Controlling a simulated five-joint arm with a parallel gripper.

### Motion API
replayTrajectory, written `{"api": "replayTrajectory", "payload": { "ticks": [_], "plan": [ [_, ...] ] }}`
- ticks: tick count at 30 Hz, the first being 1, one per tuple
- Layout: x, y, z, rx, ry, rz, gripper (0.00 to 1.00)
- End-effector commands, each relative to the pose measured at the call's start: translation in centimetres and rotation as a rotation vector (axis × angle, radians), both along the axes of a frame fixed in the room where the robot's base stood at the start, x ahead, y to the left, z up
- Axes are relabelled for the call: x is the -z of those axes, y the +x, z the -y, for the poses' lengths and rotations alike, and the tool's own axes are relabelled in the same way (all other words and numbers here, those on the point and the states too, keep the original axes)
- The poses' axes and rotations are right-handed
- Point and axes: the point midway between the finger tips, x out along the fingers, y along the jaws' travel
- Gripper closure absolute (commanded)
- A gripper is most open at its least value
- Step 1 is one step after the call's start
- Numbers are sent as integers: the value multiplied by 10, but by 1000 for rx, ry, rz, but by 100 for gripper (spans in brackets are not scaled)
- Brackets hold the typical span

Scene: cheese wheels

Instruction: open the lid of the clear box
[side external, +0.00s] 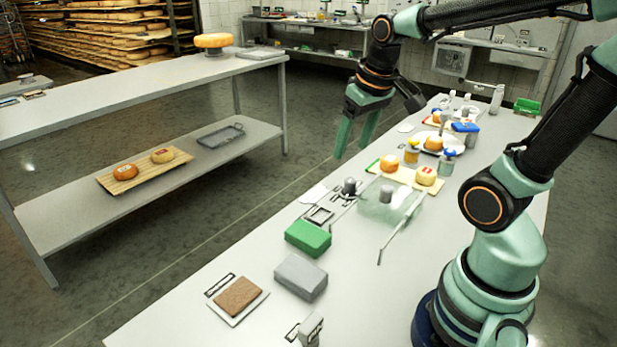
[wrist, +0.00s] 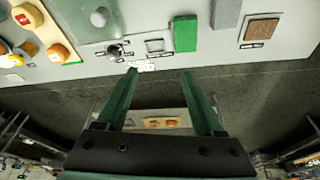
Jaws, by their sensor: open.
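The clear box (side external: 375,212) stands on the work table, with a grey knob (side external: 386,191) on its top. It looks closed, though its see-through walls make the lid's edge hard to tell. In the wrist view the clear box (wrist: 84,27) is at the top left, with its round knob (wrist: 100,17). My gripper (side external: 350,150) is open and empty, raised above and beyond the table's left edge, apart from the box. In the wrist view my gripper's fingers (wrist: 160,72) are spread, with table edge and floor between them.
A green block (side external: 308,238), a grey block (side external: 300,278) and a brown pad (side external: 238,297) lie nearer on the table. A board with small cheeses (side external: 426,176) and jars stands just behind the box. A thin metal tool (side external: 396,236) lies beside the box.

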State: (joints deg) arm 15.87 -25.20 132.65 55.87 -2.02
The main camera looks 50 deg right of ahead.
Motion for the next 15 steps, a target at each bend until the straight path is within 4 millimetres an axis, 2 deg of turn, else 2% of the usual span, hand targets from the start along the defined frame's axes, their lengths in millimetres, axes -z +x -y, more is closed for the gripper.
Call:
{"api": "replayTrajectory", "payload": {
  "ticks": [1, 6, 10, 15],
  "plan": [
    [7, -1, 23, 63, 14, -50, 31],
    [27, -11, 83, 220, 65, -170, 31],
    [39, -21, 113, 299, 102, -230, 31],
    [48, -29, 130, 344, 127, -263, 31]
  ]
}}
